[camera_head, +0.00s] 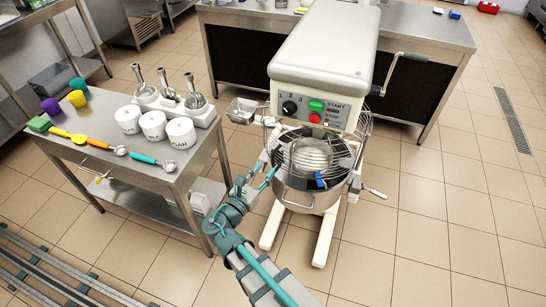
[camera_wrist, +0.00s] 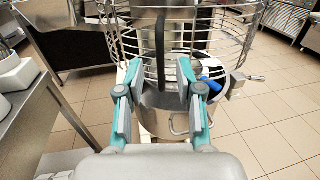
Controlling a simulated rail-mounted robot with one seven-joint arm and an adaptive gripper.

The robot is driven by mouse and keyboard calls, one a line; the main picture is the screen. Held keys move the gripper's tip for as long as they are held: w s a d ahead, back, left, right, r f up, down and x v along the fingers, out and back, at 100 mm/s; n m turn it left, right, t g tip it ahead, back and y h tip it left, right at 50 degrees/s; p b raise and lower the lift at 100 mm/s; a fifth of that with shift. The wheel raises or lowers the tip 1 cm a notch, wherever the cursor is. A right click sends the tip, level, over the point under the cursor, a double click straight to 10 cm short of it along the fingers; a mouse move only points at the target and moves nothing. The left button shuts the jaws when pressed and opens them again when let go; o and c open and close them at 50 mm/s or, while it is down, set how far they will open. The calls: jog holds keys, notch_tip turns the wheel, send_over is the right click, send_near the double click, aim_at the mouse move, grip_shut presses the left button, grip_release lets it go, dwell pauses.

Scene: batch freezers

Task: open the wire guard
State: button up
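The wire guard (camera_head: 345,160) is a cage of metal wires above the steel mixing bowl (camera_head: 305,195) and spans the bowl's front. In the wrist view the wire guard (camera_wrist: 125,38) fills the top, with a dark upright bar (camera_wrist: 160,50) ahead of the fingers. A blue piece (camera_head: 319,180) sits at the guard's lower front; it also shows in the wrist view (camera_wrist: 209,84). My gripper (camera_head: 267,178) is at the guard's left side. In the wrist view my gripper (camera_wrist: 160,100) is open, its teal fingers wide apart. Contact with the guard cannot be told.
The white mixer (camera_head: 325,55) stands over the bowl, with a crank lever (camera_head: 392,70) at right. A steel chute (camera_head: 243,110) juts out left. A steel table (camera_head: 120,170) with white tubs and coloured utensils is at left. The floor at right is clear.

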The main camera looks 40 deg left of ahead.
aim_at(273, 160)
jog(key=shift+w+a+p, duration=0.15)
jog(key=shift+w+p, duration=0.25)
jog(key=shift+w, duration=1.15)
jog(key=shift+w+a+p, duration=0.1)
jog(key=shift+w+p, duration=0.3)
jog(key=shift+w, duration=1.15)
grip_shut()
